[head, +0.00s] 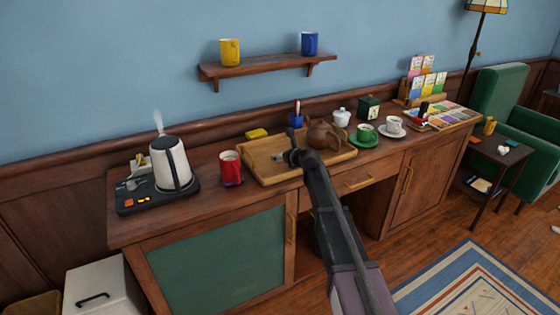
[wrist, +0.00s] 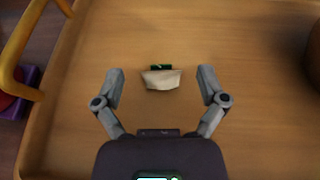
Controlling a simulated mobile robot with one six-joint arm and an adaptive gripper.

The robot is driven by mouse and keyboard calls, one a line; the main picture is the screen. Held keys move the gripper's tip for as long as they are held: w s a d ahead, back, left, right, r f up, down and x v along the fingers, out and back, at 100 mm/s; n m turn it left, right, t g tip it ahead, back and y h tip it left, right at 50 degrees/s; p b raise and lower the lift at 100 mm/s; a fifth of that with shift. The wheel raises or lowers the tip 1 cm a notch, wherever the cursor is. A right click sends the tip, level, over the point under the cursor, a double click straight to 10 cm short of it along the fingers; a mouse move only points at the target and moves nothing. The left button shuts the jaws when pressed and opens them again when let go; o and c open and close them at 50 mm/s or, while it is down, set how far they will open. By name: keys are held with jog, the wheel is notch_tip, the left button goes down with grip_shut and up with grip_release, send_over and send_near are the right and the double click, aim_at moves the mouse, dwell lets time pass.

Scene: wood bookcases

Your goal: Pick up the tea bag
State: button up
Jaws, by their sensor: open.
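The tea bag (wrist: 162,79) lies on the wooden tray, a pale pouch with a dark green tag at its far edge in the wrist view. My gripper (wrist: 160,78) is open above the tray, its two fingers apart to the left and right of the tea bag, with visible space on each side. In the head view my gripper (head: 293,156) is over the tray (head: 262,172), left of the brown teapot, and the tea bag cannot be made out clearly there.
The brown teapot (head: 324,135) stands on the tray's right side. A red mug (head: 231,169) is left of the tray, and a kettle (head: 171,163) stands farther left. The tray around the tea bag is clear.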

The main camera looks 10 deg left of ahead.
jog(key=shift+x, duration=1)
jog(key=shift+d, duration=0.1)
jog(key=c, duration=0.9)
